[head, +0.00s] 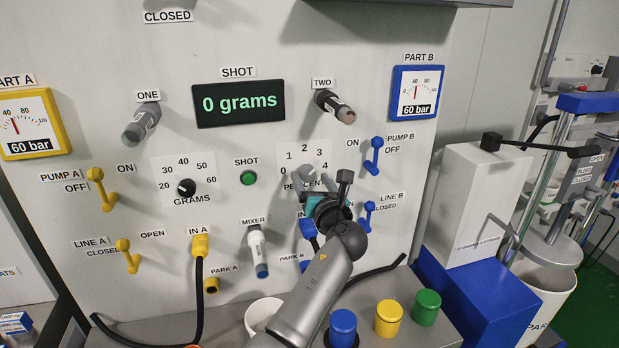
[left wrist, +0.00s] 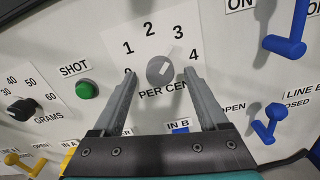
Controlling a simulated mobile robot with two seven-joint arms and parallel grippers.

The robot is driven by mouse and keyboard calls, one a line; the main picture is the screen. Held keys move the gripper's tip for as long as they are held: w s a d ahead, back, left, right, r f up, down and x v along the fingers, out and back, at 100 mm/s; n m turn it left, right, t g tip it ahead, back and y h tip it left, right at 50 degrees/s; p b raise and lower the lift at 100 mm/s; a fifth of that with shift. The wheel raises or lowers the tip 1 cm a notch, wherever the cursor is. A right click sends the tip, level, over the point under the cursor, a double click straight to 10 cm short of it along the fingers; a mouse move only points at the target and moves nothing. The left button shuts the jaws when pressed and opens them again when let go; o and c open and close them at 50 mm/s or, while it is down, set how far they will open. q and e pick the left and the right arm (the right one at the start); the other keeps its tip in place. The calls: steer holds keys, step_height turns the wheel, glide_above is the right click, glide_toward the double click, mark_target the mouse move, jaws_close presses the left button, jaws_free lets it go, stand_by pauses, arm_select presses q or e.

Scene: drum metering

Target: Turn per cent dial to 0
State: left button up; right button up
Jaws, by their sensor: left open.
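The per cent dial is a grey round knob (left wrist: 160,70) on a white plate (left wrist: 118,40) marked 0 to 4. A pale mark on the knob seems to slant to the upper right, roughly between 3 and 4. In the head view my gripper partly hides the knob and its label. My left gripper (head: 312,181) is open in front of the dial. In the left wrist view its two fingers (left wrist: 161,76) stand left and right of the knob, with a gap on each side. The left fingertip partly covers the 0. My right gripper is not in view.
The green shot button (head: 248,178) and grams dial (head: 187,187) are to the left. Blue pump B (head: 375,157) and line B (head: 368,215) levers stick out at the right. The shot display (head: 238,102) reads 0 grams. Colored caps (head: 389,318) stand on the ledge below.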

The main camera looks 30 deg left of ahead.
arm_select(q)
steer(key=shift+x, duration=1.05)
steer(key=shift+c, duration=0.2)
jaws_close()
